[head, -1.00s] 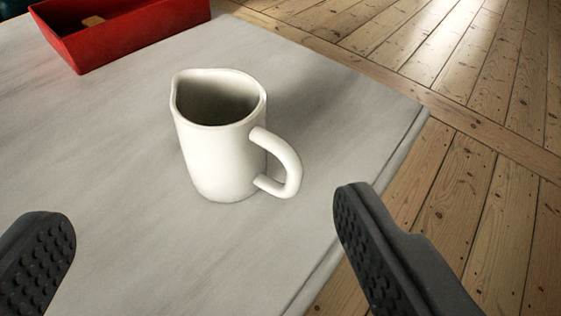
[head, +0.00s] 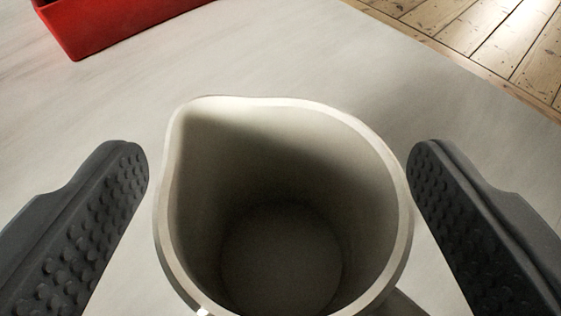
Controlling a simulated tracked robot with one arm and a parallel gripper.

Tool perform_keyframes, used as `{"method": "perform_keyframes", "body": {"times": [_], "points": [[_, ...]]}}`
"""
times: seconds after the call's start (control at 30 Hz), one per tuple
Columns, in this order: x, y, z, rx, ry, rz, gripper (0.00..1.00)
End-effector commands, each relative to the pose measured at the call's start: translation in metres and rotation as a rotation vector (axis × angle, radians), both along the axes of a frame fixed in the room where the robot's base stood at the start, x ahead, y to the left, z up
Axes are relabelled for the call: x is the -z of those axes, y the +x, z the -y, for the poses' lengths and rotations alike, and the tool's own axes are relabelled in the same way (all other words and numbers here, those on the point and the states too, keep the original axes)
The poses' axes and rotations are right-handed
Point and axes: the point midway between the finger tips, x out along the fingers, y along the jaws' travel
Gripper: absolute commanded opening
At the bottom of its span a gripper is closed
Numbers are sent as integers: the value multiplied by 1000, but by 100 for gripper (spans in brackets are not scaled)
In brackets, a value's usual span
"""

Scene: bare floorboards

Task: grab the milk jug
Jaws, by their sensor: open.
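The milk jug (head: 395,225) is a white, empty-looking jug standing upright on the pale table, large in the middle of the head view. I look down into it; its spout points to the upper left. Its handle is mostly hidden, with only a small part near the bottom right edge. My gripper (head: 278,165) is open, with one dark studded finger on each side of the jug. Small gaps show between the fingers and the jug's rim, the right one narrower.
A red tray (head: 110,32) sits on the pale table (head: 330,60) at the upper left. The table's edge runs across the upper right, with wooden floorboards (head: 480,40) beyond. The tabletop behind the jug is clear.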

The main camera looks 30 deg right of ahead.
Motion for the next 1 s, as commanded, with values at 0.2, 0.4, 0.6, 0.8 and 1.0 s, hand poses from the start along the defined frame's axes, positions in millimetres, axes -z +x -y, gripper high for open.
{"method": "perform_keyframes", "body": {"times": [0.2, 0.4, 0.6, 0.8, 1.0], "points": [[3, 8, 3, -2, 0, 0, 81], [3, 8, 3, -1, 0, -1, 67], [4, 8, 3, -1, 0, -1, 28], [4, 7, 3, -1, 0, -2, 28], [-3, 7, 3, -1, 1, -2, 28]]}}
